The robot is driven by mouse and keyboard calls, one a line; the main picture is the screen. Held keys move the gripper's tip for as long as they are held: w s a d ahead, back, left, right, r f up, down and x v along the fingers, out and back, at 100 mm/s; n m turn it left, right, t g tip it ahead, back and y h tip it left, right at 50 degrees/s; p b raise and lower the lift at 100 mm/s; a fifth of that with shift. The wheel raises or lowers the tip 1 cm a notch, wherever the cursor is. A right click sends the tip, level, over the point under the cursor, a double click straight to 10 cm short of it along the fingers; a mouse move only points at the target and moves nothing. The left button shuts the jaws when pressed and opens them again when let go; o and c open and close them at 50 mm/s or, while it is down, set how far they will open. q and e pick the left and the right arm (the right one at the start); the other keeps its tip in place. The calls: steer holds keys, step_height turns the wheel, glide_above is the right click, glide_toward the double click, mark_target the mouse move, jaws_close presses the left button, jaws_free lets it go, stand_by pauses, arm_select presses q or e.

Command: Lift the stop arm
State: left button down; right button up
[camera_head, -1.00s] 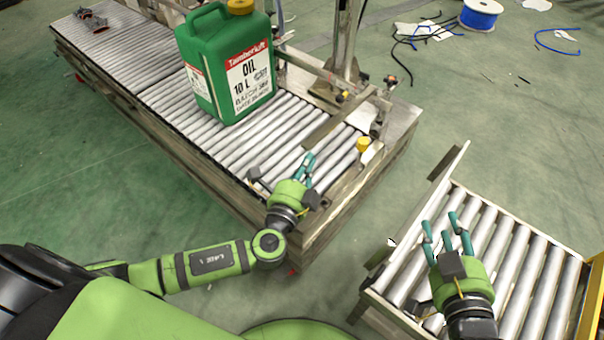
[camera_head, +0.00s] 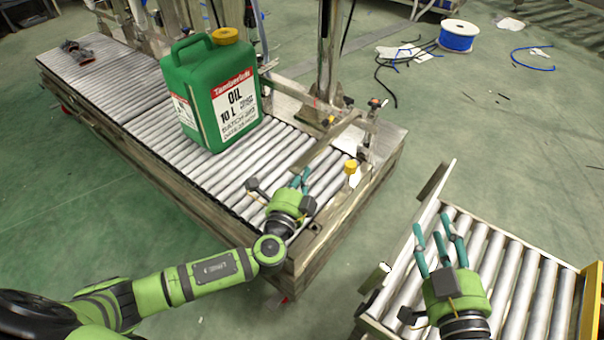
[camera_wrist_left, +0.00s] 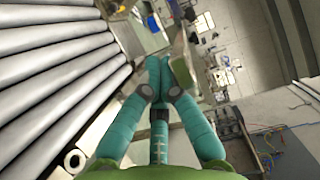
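A flat metal bar, which looks like the stop arm (camera_head: 325,145), slants low over the rollers near the conveyor's right end. It runs from the upright post toward my left gripper. In the left wrist view its end (camera_wrist_left: 183,62) shows just right of the fingertips. My left gripper (camera_head: 300,180) is beside the bar's near end; contact cannot be told. Its two long teal fingers (camera_wrist_left: 158,80) converge at the tips, with a gap to the third finger, and nothing is seen held. My right gripper (camera_head: 438,240) is open and empty over the smaller roller conveyor.
A green oil canister (camera_head: 212,95) stands on the main roller conveyor (camera_head: 130,110), left of the bar. A yellow knob (camera_head: 350,167) is at the conveyor's right end. The smaller roller conveyor (camera_head: 520,285) is at lower right. A blue cable spool (camera_head: 458,36) lies on the floor behind.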

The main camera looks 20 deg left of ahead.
mark_target(303, 165)
arm_select(q)
steer(key=shift+w+r+p, duration=0.1)
steer(key=shift+r+p, duration=2.15)
steer(key=shift+r, duration=0.55)
steer(key=r+p, duration=0.2)
steer(key=r, duration=0.1)
steer(key=w+r+p, duration=0.1)
steer(key=r+p, duration=0.1)
steer(key=shift+w+d+r, duration=0.1)
steer(key=shift+d+r, duration=0.05)
steer(key=shift+d, duration=0.1)
